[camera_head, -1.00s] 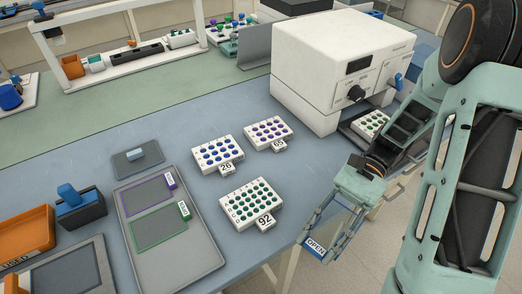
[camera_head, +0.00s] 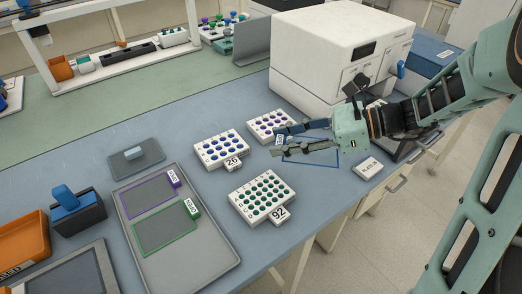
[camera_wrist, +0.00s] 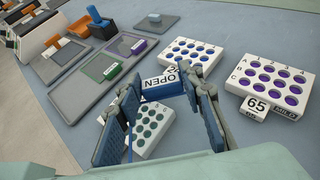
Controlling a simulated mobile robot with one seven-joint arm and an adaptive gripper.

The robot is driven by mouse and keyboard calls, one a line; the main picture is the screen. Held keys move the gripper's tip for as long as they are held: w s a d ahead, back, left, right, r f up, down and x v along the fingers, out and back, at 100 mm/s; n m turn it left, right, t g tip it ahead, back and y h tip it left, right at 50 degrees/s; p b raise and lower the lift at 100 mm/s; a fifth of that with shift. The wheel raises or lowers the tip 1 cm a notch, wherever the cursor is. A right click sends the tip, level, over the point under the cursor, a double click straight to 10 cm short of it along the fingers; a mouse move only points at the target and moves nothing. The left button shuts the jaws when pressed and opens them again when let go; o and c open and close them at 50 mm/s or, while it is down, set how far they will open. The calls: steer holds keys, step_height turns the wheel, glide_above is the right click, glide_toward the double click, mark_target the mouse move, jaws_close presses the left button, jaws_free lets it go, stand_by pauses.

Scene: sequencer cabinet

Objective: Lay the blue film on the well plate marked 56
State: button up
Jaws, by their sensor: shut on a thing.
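The clear, blue-edged film (camera_head: 322,166) hangs above the bench, right of the plates. I cannot read 56 on any plate. A purple-well plate marked 65 (camera_wrist: 268,80) is at the right in the wrist view; in the head view this plate (camera_head: 268,124) has its label hidden behind my gripper. A blue-well plate (camera_head: 221,146), its number seemingly 20 or 26, is to its left. A green-well plate marked 92 (camera_head: 262,196) is in front; it shows between my fingers (camera_wrist: 150,132).
A white cabinet (camera_head: 325,60) stands behind, with a small white label (camera_head: 369,168) before it, text unclear. Its front tray is mostly hidden by my arm. A grey tray (camera_head: 205,262) with purple and green frames lies left. Blue bench shows between the plates.

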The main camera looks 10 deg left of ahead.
glide_above(263, 158)
steer(key=f, duration=0.3)
steer(key=f+b, duration=0.1)
steer(key=f, duration=0.2)
steer(key=shift+s+d+f, duration=0.2)
steer(key=shift+f, duration=0.15)
steer(key=shift+w+a+f, duration=0.15)
steer(key=shift+f, duration=1.65)
steer(key=shift+f, duration=0.1)
steer(key=o, duration=0.4)
steer(key=shift+o, duration=0.2)
